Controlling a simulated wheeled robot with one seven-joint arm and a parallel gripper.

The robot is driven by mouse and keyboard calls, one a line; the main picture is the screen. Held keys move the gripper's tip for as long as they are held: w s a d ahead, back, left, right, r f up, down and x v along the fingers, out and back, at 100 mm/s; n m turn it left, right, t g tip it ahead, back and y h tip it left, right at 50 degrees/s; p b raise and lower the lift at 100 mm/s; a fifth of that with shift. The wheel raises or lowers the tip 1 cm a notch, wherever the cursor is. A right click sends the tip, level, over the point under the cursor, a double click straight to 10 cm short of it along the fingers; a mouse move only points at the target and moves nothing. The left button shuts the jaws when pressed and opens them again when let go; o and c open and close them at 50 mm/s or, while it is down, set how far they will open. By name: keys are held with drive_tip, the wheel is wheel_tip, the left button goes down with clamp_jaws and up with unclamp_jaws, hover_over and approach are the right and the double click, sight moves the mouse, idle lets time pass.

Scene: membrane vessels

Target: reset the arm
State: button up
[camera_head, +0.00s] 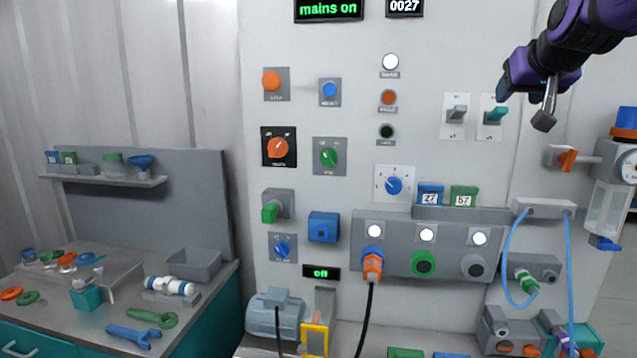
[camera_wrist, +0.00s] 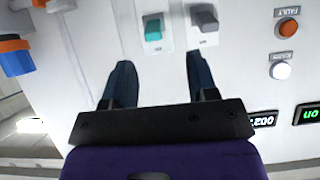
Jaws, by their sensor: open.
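My arm comes in from the upper right in the head view. My gripper (camera_head: 524,103) hangs in front of the panel, just right of two toggle switches. In the wrist view, which shows the panel upside down, my gripper (camera_wrist: 160,80) has its two dark fingers spread apart with nothing between them. The teal switch (camera_wrist: 153,28) and the grey switch (camera_wrist: 204,18) show beyond the fingertips. In the head view the teal switch (camera_head: 495,115) is close to the left of my gripper, and the grey switch (camera_head: 457,113) is farther left.
Right of my gripper are an orange-handled valve (camera_head: 567,160) and a clear vessel (camera_head: 605,208) with a gauge. A socket box (camera_head: 400,258) with an orange plug juts out below. A workbench (camera_head: 60,325) with tools stands left.

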drive_tip(key=s+a+f+n+g+y, duration=0.1)
drive_tip(key=s+a+f+g, duration=0.2)
drive_tip(key=s+f, duration=0.6)
drive_tip(key=s+a+f+n+g+y, duration=0.2)
drive_tip(key=s+a+f, duration=0.6)
drive_tip(key=s, duration=0.7)
drive_tip(key=shift+s+f+g, duration=0.2)
drive_tip(key=shift+f+g, duration=0.4)
drive_tip(key=shift+f, duration=0.15)
